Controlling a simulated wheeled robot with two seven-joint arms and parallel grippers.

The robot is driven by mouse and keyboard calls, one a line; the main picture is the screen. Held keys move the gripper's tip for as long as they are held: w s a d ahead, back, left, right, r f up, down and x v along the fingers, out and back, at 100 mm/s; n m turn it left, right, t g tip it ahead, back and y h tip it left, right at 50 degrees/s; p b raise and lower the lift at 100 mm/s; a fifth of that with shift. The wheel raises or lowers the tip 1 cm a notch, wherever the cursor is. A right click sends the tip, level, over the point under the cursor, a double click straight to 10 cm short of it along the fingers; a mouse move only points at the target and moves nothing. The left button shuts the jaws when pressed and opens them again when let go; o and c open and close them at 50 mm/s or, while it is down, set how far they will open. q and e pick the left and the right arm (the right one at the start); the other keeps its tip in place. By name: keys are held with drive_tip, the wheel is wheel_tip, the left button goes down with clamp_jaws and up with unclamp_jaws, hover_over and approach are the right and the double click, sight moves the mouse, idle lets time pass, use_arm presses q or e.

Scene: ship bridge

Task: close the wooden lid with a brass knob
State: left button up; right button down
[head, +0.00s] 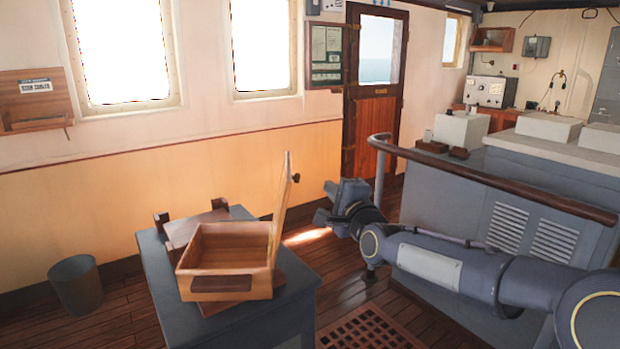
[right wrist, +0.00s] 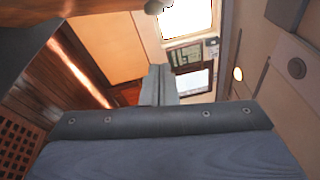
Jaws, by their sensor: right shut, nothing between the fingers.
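An open wooden box (head: 225,262) sits on a small grey table in the head view. Its wooden lid (head: 281,207) stands raised, nearly upright, along the box's right side, seen almost edge-on. A small brass knob (head: 296,177) sticks out from the lid's right face near the top. My right gripper (head: 326,202) is to the right of the lid, apart from it in the picture. Its fingers, also in the right wrist view (right wrist: 160,85), are shut and empty. A rounded knob-like thing at that view's top edge is cut off and unclear. My left gripper is not in view.
The grey table (head: 160,285) also bears dark wooden pieces around the box. A grey bin (head: 76,284) stands on the floor at left. A console with a wooden handrail (head: 490,180) stands at right, behind my right arm. Open floor lies between table and console.

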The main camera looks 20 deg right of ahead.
drive_tip(key=shift+w+a+r+p, duration=0.2)
drive_tip(key=shift+w+a+p, duration=0.45)
drive_tip(key=shift+w+a, duration=0.3)
drive_tip(key=shift+w+a+r+p, duration=0.15)
drive_tip(key=shift+w+a+p, duration=0.55)
drive_tip(key=shift+a, duration=0.45)
